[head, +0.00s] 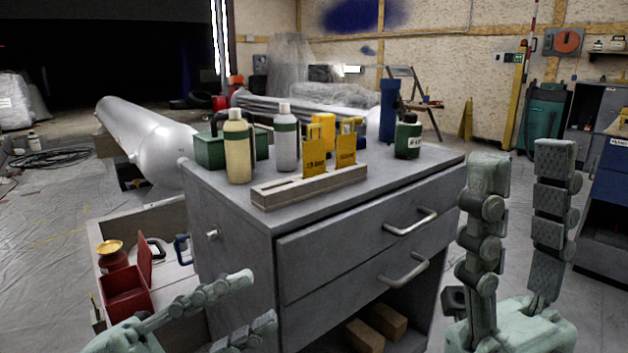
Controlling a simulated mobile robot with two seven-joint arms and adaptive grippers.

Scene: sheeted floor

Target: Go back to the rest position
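My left gripper (256,300) is low at the bottom left, in front of the cabinet's left side. Its two fingers point right and are apart, with nothing between them. My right gripper (522,160) is at the right, beside the cabinet's right edge. Its fingers point up, stand well apart and hold nothing. The grey cabinet (350,235) has two drawers, both shut, and an open lower shelf.
On the cabinet top are a beige bottle (238,152), a grey bottle (286,145), a dark green bottle (408,138) and a wooden holder (310,187) with yellow cards. A red box (126,292) sits in a low tray at left. Sheeted floor (45,260) is clear at far left.

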